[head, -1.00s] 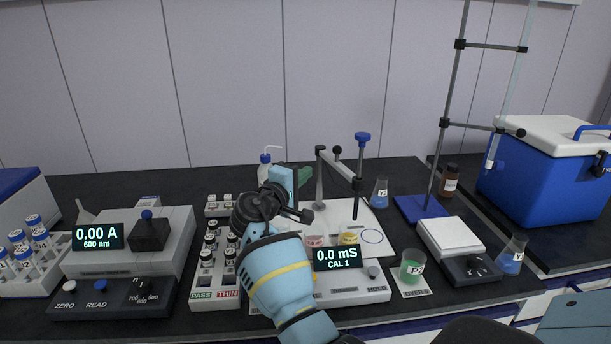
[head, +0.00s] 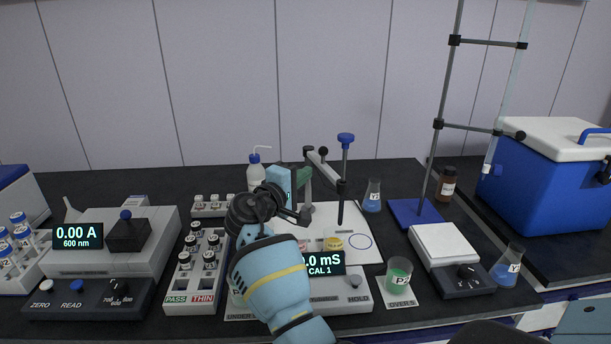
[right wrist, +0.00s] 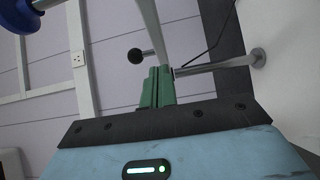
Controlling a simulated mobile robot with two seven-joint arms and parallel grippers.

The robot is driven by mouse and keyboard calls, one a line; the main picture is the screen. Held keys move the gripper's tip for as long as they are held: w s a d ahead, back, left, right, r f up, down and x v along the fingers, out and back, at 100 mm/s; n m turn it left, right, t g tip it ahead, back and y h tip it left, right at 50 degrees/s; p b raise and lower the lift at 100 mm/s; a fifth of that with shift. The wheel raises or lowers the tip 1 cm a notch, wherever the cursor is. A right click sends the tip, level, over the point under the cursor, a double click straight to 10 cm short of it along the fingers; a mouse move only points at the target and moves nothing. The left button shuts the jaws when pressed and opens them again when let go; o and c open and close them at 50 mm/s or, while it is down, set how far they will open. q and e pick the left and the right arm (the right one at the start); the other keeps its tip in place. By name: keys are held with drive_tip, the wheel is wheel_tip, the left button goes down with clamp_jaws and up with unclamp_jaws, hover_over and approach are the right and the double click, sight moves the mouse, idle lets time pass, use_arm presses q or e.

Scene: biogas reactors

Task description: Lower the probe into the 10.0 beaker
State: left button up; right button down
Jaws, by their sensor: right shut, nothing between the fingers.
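The probe (head: 341,205) is a thin dark rod with a blue cap, hanging upright from a jointed grey stand arm (head: 325,168). Its tip is over or just behind the yellow beaker (head: 334,242). A red beaker (head: 308,244) stands left of it, partly behind the meter display. I cannot read which beaker is 10.0. My right gripper (head: 305,177) is shut and empty, with green fingers close to the stand post. In the right wrist view, the shut fingers (right wrist: 159,86) are beside the grey stand arm (right wrist: 152,28); contact is unclear. My left gripper is not in view.
The meter (head: 320,262) sits in front, partly hidden by my right arm. A white plate (head: 362,218) with an empty blue circle lies behind. A vial rack (head: 180,280) stands left; a wash bottle (head: 255,175) is behind. A green P2 beaker (head: 398,275) and balance (head: 440,240) stand right.

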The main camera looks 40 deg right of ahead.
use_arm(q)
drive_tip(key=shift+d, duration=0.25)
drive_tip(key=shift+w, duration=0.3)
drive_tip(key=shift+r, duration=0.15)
